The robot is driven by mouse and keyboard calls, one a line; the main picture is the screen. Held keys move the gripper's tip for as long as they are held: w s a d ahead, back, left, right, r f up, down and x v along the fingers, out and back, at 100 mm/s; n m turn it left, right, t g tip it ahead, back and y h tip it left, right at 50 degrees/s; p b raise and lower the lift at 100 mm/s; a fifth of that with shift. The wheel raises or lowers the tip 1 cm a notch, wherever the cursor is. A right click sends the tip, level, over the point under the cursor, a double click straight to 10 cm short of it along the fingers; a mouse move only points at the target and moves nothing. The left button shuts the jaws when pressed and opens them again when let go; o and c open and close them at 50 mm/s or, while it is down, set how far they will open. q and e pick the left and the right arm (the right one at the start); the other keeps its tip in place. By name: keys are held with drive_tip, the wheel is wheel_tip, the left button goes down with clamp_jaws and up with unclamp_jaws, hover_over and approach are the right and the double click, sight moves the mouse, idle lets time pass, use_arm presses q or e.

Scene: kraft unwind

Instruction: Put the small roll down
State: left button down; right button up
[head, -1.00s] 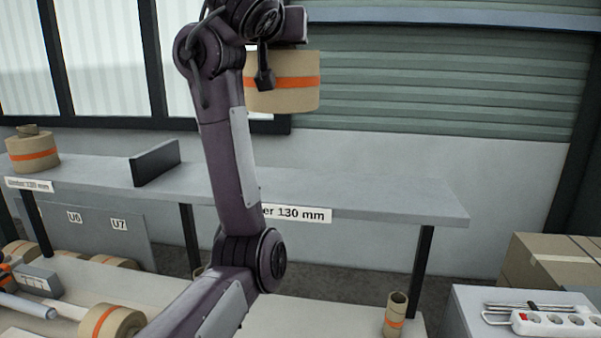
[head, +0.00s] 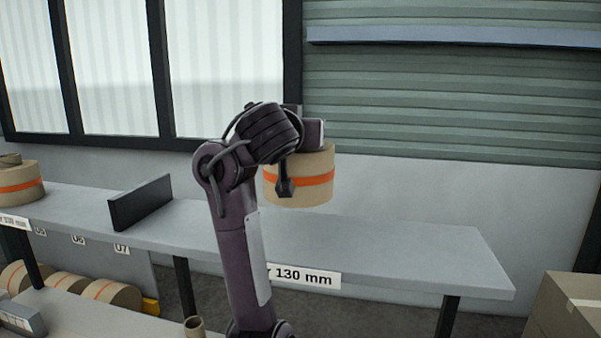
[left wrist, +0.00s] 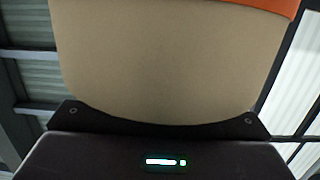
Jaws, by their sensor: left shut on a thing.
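A kraft paper roll (head: 300,190) with an orange band hangs at the end of my left arm in the head view, above the grey shelf. My left gripper (head: 287,176) is shut on it; its fingers are mostly hidden by the arm and the roll. In the left wrist view the roll (left wrist: 165,60) fills the space right in front of the gripper. The shelf (head: 400,250) carries a label ending in "130 mm" (head: 304,275) on its front edge. Whether the roll touches the shelf is hard to tell. My right gripper is not in view.
A black upright divider (head: 140,203) stands on the shelf to the left. Another banded roll (head: 20,183) sits on the shelf at far left. Several rolls (head: 105,292) lie below. Cardboard boxes (head: 570,308) stand at lower right. The shelf right of the held roll is bare.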

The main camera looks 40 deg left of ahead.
use_arm(q)
wheel_tip(320, 180, down, 4)
drive_tip(key=shift+s+d+f, duration=0.1)
drive_tip(key=shift+s, duration=0.05)
drive_tip(key=shift+s+f+b, duration=0.1)
drive_tip(key=shift+f+b, duration=0.25)
drive_tip(key=shift+f, duration=0.05)
wheel_tip(320, 180, down, 3)
drive_tip(key=shift+r+b, duration=0.2)
drive_tip(key=shift+b, duration=0.3)
drive_tip(key=shift+f, duration=0.45)
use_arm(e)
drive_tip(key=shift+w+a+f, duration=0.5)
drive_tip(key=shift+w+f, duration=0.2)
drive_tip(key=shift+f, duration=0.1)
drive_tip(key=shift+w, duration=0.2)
use_arm(q)
drive_tip(key=shift+d+f, duration=0.1)
drive_tip(key=c, duration=0.7)
unclamp_jaws()
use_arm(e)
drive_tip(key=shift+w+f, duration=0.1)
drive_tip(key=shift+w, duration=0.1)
